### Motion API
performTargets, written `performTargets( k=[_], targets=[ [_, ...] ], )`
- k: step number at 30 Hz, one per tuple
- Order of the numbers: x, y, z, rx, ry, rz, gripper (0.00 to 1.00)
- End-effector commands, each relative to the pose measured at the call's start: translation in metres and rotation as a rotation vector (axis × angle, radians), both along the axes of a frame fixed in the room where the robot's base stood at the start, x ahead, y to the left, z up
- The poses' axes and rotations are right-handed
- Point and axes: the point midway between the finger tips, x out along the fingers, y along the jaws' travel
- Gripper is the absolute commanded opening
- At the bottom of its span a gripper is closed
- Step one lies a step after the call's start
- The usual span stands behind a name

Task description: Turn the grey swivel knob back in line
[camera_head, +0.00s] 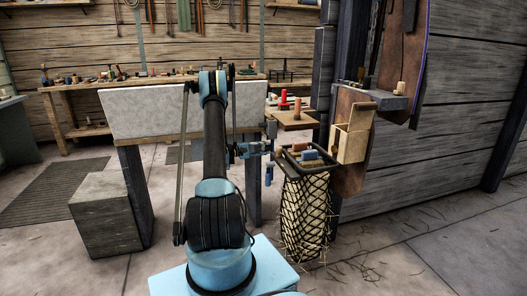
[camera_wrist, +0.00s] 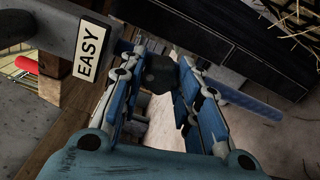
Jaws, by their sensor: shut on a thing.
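The grey swivel knob (camera_wrist: 160,73) shows in the wrist view as a dark, faceted lump between the tips of my gripper (camera_wrist: 157,80). My gripper's blue fingers lie one on each side of it and are shut on it. A white label reading EASY (camera_wrist: 92,49) is on a pale grey part to the left of the knob. In the head view my gripper (camera_head: 267,149) is small, just right of my arm and beside the dark rim of a netted holder (camera_head: 305,215). I cannot make out the knob in that view, nor which way it points.
A stone-topped bench (camera_head: 150,112) stands behind my arm, with a grey block (camera_head: 108,215) at the left. A small wooden shelf (camera_head: 298,121) with red-handled things is behind my gripper. A wooden box (camera_head: 352,142) hangs close right. The floor at the lower right is mostly clear, with straw.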

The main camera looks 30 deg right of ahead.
Motion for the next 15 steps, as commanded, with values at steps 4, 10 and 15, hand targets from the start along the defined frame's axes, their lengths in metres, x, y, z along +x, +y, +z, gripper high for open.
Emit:
performTargets(
  k=[4, 10, 15],
  targets=[
    [0.0046, 0.0004, -0.0009, 0.005, 0.012, 0.010, 0.07],
    [0.0045, 0.0005, -0.0011, 0.005, 0.013, 0.010, 0.07],
    [0.0041, 0.0006, -0.0011, 0.006, 0.012, 0.010, 0.37]
  ],
)
